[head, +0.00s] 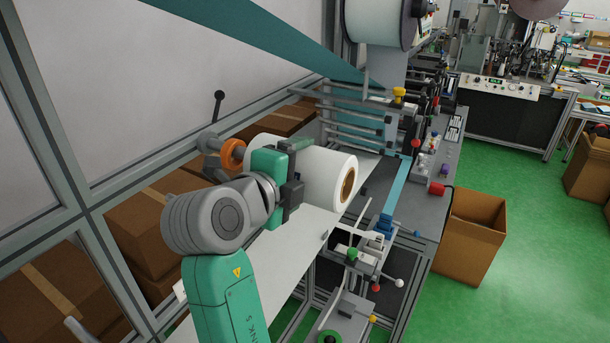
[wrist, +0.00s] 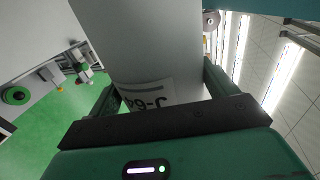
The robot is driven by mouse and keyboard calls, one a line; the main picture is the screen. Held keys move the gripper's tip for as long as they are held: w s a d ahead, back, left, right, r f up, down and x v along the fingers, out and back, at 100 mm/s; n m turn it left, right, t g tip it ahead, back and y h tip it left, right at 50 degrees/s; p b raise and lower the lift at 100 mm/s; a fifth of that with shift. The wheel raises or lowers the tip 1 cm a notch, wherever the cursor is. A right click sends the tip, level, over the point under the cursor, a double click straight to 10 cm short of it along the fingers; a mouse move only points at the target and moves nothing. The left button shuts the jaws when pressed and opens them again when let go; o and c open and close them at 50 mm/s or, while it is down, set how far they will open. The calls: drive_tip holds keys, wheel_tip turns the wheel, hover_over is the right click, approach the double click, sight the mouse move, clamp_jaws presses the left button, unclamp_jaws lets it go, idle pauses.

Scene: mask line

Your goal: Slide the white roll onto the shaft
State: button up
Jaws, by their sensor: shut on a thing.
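The white roll (head: 325,178) lies on its side in the head view, with a brown core (head: 348,185) at its right end. My gripper (head: 293,168) is shut on the roll from the near side. In the wrist view the roll (wrist: 145,45) sits between the two green fingers of my gripper (wrist: 160,88), with a printed label on its surface. An orange collar (head: 232,155) on a grey mount is close to the roll's left end. The shaft itself is hidden, so I cannot tell how far the roll is on it.
A white panel (head: 290,238) lies below the roll. A black-knobbed lever (head: 219,97) stands behind the orange collar. Frame posts and cardboard boxes (head: 150,240) are at left. Machine rollers (head: 355,120) and a teal strip (head: 398,185) are right of the roll.

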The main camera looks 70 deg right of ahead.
drive_tip(key=shift+w+d, duration=0.2)
drive_tip(key=shift+w, duration=1.5)
drive_tip(key=shift+w+d+b, duration=0.15)
drive_tip(key=shift+w+b, duration=0.1)
drive_tip(key=shift+w, duration=1)
drive_tip(key=shift+w+d+b, duration=0.15)
drive_tip(key=shift+w+b, duration=0.05)
drive_tip(key=shift+w, duration=1.05)
drive_tip(key=shift+w+d, duration=0.1)
drive_tip(key=shift+w, duration=0.4)
drive_tip(key=shift+f+b, duration=0.55)
drive_tip(key=shift+b, duration=0.15)
drive_tip(key=o, duration=1)
drive_tip(key=shift+o, duration=0.2)
drive_tip(key=s+v, duration=0.1)
drive_tip(key=v, duration=0.6)
drive_tip(key=shift+w+a, duration=0.45)
drive_tip(key=shift+w, duration=0.05)
